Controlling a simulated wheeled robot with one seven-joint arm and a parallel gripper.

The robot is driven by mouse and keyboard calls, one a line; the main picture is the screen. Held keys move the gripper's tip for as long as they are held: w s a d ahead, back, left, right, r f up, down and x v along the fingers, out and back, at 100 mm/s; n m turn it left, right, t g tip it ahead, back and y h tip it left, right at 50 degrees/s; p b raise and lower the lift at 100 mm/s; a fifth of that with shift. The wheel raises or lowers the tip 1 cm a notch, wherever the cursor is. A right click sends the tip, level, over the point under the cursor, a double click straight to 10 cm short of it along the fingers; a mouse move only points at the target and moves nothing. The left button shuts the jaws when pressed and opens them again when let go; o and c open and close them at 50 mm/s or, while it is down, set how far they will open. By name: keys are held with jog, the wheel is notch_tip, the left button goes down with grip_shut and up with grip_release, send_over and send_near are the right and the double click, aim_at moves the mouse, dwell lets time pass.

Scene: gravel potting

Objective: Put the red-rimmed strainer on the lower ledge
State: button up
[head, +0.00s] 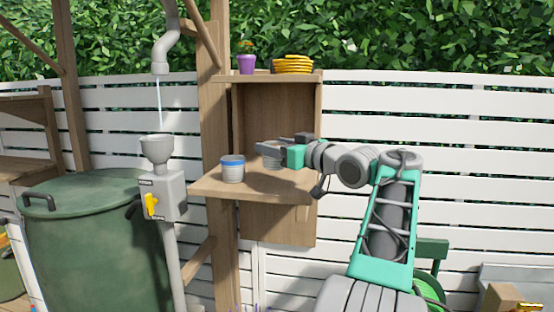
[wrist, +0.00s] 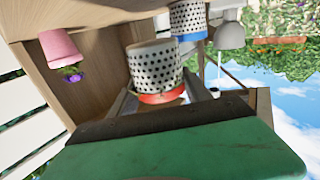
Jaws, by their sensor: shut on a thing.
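The red-rimmed strainer (wrist: 154,68) is a pale perforated cup between my gripper's (wrist: 158,94) two fingers in the wrist view, its red rim toward my palm. That view looks upside down. In the head view my gripper (head: 274,146) is over the lower ledge (head: 250,190). The held strainer (head: 271,157) shows there as a grey shape just under the fingers, its rim hidden by them. My gripper is shut on it. I cannot tell whether its base touches the ledge.
A blue-rimmed strainer (head: 233,169) stands on the lower ledge, left of my gripper. The wrist view shows a pink flowerpot (wrist: 61,46) on the other side. The upper shelf (head: 270,77) holds a purple pot (head: 246,64) and stacked yellow dishes (head: 293,65). A grey funnel (head: 156,148) stands left.

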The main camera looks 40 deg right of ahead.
aim_at(276, 162)
jog(key=f, duration=0.3)
jog(key=shift+w+d+f, duration=0.2)
jog(key=shift+d+f, duration=0.2)
jog(key=shift+f, duration=0.45)
jog(key=o, duration=1.4)
jog(key=shift+r, duration=0.1)
jog(key=shift+c, duration=0.2)
